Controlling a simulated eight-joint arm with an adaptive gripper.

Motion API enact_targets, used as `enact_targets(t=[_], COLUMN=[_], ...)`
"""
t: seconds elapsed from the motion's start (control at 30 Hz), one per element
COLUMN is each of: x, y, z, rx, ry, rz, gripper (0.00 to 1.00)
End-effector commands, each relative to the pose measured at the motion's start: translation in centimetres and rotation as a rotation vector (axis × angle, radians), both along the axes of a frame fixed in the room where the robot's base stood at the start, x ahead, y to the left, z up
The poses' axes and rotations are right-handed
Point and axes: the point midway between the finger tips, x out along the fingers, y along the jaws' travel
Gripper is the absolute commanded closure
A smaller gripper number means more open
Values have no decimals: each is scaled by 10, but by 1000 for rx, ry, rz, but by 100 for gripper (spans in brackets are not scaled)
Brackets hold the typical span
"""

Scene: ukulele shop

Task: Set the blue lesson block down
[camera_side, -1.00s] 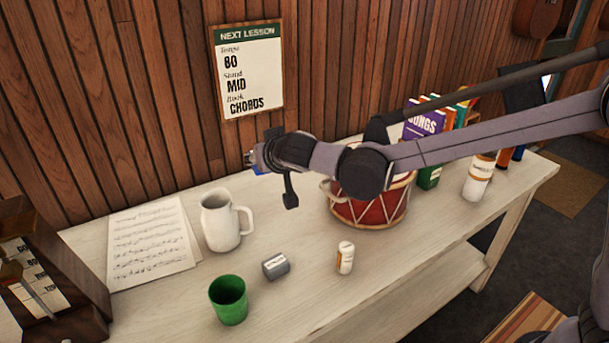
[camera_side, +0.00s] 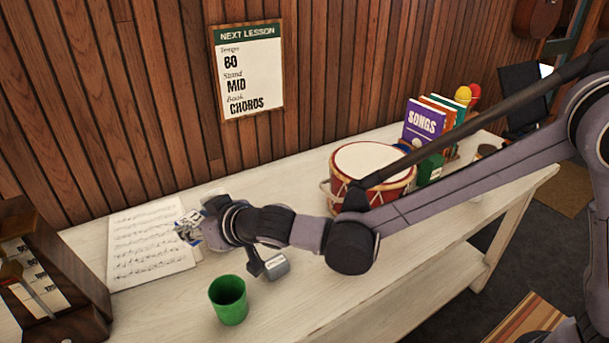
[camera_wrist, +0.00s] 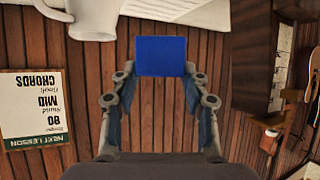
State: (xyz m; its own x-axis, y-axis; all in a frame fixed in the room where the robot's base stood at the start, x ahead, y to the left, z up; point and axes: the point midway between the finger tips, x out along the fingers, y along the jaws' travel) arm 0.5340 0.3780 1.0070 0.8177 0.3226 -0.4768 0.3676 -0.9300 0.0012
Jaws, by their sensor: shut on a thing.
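The blue lesson block (camera_wrist: 161,57) is held between the two fingertips of my gripper (camera_wrist: 161,72) in the wrist view, its plain blue face toward the camera. In the side view my gripper (camera_side: 188,230) is at the left part of the table, in front of the right edge of the sheet music. The block cannot be made out clearly there. Whether it touches the table cannot be told.
A white mug (camera_wrist: 92,18) shows close by in the wrist view; my arm mostly hides it from the side. Sheet music (camera_side: 148,243), a dark card rack (camera_side: 50,285) and a drum (camera_side: 372,172) are also on the table.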

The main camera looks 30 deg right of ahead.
Motion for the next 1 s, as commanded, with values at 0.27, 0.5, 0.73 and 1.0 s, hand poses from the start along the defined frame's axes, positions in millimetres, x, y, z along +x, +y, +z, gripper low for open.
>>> enact_targets(t=[0.27,0.5,0.73,1.0], x=[0,-7,-17,-25], y=[0,30,74,110], z=[-43,-65,-93,-115], rx=[0,0,-1,0], ry=[0,0,0,0], rz=[0,4,2,-1], gripper=[90,90,90,90])
